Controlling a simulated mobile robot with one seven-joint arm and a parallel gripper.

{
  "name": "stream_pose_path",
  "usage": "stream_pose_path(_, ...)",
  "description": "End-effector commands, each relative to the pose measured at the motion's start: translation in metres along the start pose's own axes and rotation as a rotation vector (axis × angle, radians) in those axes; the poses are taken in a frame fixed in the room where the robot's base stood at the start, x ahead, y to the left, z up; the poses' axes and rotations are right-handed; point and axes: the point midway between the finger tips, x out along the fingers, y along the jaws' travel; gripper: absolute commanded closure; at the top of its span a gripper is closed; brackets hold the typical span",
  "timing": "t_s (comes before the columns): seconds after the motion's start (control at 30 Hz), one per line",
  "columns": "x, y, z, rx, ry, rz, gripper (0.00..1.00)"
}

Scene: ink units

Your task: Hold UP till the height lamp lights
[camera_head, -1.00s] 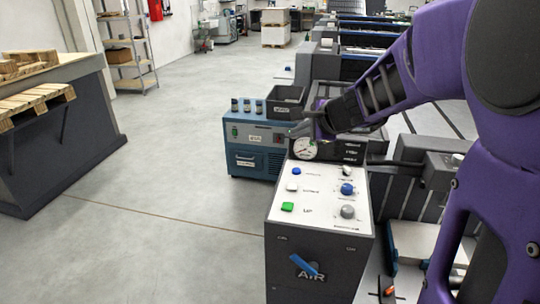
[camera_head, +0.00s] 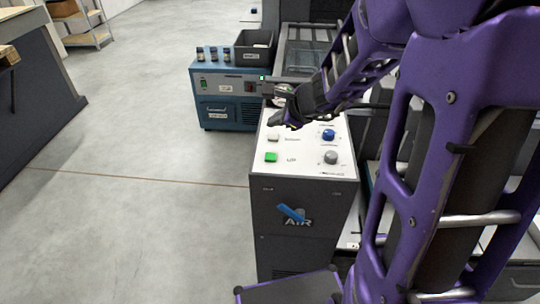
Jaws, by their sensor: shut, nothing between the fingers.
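The control panel (camera_head: 302,166) is a white sloped top on a dark cabinet. The green button (camera_head: 271,157) beside the word UP is at its lower left, with a white button (camera_head: 273,138) above it. My gripper (camera_head: 273,121) is shut and empty, over the panel's upper left, apart from the green button in the picture. Its height above the panel is hard to tell.
A blue knob (camera_head: 328,134) and a grey knob (camera_head: 331,157) are at the panel's right. A blue unit (camera_head: 226,99) with bottles and a dark bin stands behind left. The floor at left is clear.

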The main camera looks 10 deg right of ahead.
Motion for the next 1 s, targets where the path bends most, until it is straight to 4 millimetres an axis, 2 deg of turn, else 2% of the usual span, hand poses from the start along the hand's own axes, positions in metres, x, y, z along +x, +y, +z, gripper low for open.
stream_pose_path(0.27,0.019,0.014,-0.014,0.0,0.0,0.001,1.0)
stream_pose_path(0.6,0.053,0.038,-0.038,-0.001,0.0,0.0,1.0)
stream_pose_path(0.77,0.06,0.043,-0.044,-0.001,0.0,0.0,1.0)
stream_pose_path(1.0,0.06,0.043,-0.044,-0.001,0.0,0.0,1.0)
